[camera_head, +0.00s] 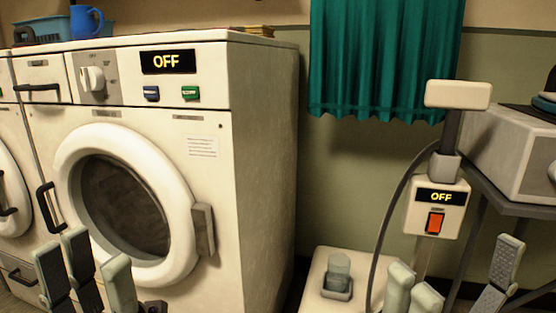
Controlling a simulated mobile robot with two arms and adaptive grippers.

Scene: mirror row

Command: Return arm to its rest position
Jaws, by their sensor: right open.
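My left gripper (90,266) is at the bottom left, in front of the washing machine. Its pale fingers with dark pads point up and stand apart, with nothing between them. My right gripper (458,268) is at the bottom right, in front of the post with the switch box. Its fingers are spread wide and it is empty. The lower parts of both grippers and most of both arms are out of view.
A white washing machine (263,150) reading OFF stands at left, its round door (172,262) closed. A switch box (453,222) with a red switch also reads OFF. A small cup (339,270) stands on the white base. A green curtain (385,55) hangs behind.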

